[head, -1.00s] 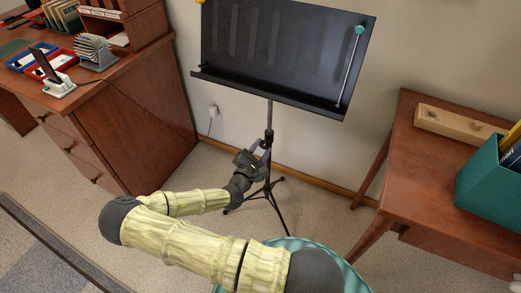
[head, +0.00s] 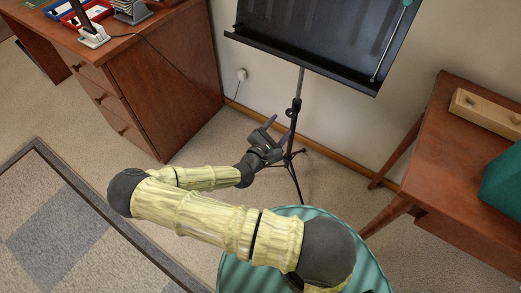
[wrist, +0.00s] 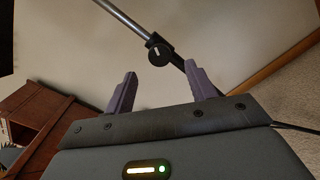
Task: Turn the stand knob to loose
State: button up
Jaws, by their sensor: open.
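The black music stand (head: 325,40) stands upright against the wall, its thin pole running down to a tripod base. The stand knob (wrist: 160,52) is a round black knob with a pale mark, on a collar of the pole in the wrist view. In the head view it is a small dark shape on the pole (head: 295,106). My gripper (head: 280,127) is open and empty, just in front of the pole. In the wrist view its two purple fingers (wrist: 160,86) point toward the pole, with the knob beyond and between them, apart from both.
A wooden desk (head: 165,95) with drawers stands on the left. A wooden side table (head: 455,155) with a teal box (head: 502,185) stands on the right. A cable runs to a wall socket (head: 241,75). Carpet around the tripod is mostly clear.

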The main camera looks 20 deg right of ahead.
jog(key=v, duration=1.1)
jog(key=shift+s+a+p, duration=0.25)
jog(key=shift+p, duration=0.05)
